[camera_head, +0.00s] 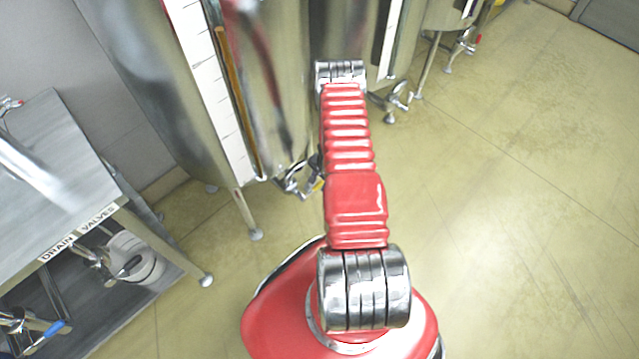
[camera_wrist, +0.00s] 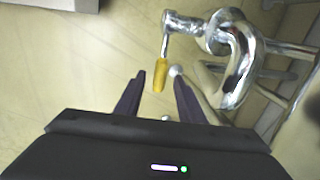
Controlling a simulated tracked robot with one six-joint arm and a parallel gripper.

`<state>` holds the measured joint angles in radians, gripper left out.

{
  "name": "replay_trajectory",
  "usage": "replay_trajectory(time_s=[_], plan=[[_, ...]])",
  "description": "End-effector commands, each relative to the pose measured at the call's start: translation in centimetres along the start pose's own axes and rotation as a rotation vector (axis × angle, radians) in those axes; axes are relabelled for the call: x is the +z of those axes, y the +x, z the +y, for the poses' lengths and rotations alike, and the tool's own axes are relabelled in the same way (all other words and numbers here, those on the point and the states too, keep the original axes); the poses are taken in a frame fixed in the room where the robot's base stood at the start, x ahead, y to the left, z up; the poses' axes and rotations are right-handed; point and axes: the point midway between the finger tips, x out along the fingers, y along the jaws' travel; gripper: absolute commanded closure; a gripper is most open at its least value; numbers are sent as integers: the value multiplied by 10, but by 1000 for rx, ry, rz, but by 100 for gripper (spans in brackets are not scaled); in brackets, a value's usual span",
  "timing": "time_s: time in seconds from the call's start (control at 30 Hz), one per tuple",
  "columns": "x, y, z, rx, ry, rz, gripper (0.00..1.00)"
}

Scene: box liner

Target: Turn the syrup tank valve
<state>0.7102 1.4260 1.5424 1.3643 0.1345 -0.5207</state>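In the wrist view, a chrome valve (camera_wrist: 222,32) has a curved spout and a yellow-sleeved lever (camera_wrist: 161,75) that points down in the picture. My gripper (camera_wrist: 159,76) is open, with one dark finger left of the lever and the other right of it. The lever shows in the gap between the fingertips; I cannot tell whether either finger touches it. In the head view, a valve (camera_head: 292,184) shows low on a large steel tank (camera_head: 150,70), with my red arm just right of it. My gripper is hidden there. No syrup label is readable.
Another tank (camera_head: 405,45) with a valve (camera_head: 397,98) stands right of my arm, and a further valve (camera_head: 465,43) is farther back. A steel table (camera_head: 60,150) labelled "DRAIN VALVES" stands at left, with a white bucket (camera_head: 135,257) beneath. The floor at right is clear.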

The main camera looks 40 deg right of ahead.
Motion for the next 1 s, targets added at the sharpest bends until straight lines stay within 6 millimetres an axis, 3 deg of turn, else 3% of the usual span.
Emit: replay_trajectory(time_s=[0.2,0.53,1.0], plan=[[0,14,0,0,0,0,64],[0,16,0,0,-1,0,64],[0,16,0,0,-1,0,97]])
